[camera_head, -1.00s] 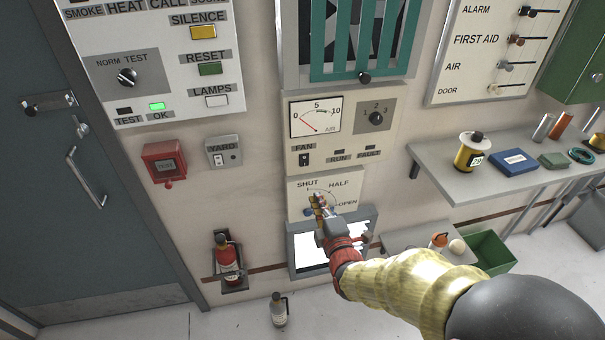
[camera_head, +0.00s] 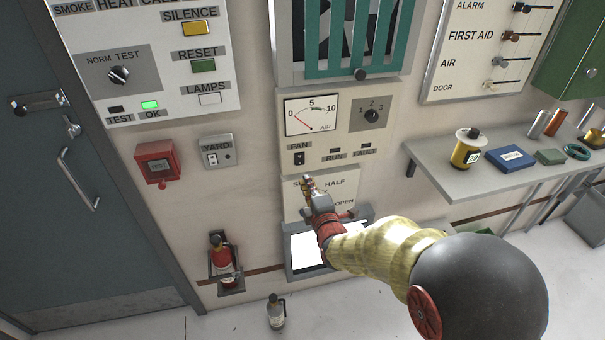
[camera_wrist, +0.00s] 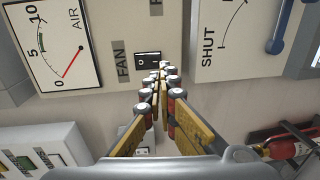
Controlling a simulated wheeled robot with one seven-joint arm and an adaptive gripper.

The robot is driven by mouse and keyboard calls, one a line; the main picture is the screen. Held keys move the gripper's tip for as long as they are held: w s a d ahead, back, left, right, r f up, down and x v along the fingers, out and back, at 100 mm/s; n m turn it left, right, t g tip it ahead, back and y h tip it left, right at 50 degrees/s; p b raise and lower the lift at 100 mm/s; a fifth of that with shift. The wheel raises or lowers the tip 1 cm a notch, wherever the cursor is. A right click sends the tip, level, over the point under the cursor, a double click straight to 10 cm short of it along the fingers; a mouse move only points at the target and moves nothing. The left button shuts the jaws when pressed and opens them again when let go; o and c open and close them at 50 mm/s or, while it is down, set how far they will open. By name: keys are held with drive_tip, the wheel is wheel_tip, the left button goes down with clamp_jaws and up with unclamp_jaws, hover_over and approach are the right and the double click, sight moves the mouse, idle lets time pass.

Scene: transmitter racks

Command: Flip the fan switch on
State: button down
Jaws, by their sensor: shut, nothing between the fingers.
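The fan switch (camera_head: 299,158) is a small black rocker under the FAN label on the beige fan panel (camera_head: 320,149), below the air gauge. In the wrist view the switch (camera_wrist: 148,58) shows just beyond the fingertips, beside the FAN label. My gripper (camera_head: 308,181) is shut and empty, a little below the switch in the head view. In the wrist view its fingers (camera_wrist: 162,80) point at the switch; I cannot tell whether they touch the panel. The RUN and FAULT windows (camera_head: 335,151) look dark. The gauge needle rests near the low end.
The SHUT/HALF/OPEN plate (camera_head: 340,190) lies behind and below my gripper. A YARD switch (camera_head: 217,151) and a red test box (camera_head: 157,162) are to the left. A shelf (camera_head: 470,184) with several items is to the right. A red extinguisher (camera_head: 222,262) hangs lower left.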

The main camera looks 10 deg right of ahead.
sight(299, 164)
drive_tip(key=w, duration=0.2)
drive_tip(key=w+b, duration=0.1)
drive_tip(key=w, duration=0.3)
drive_tip(key=shift+w+f, duration=0.3)
drive_tip(key=shift+f, duration=0.1)
drive_tip(key=shift+f+b, duration=0.2)
drive_tip(key=shift+b, duration=0.6)
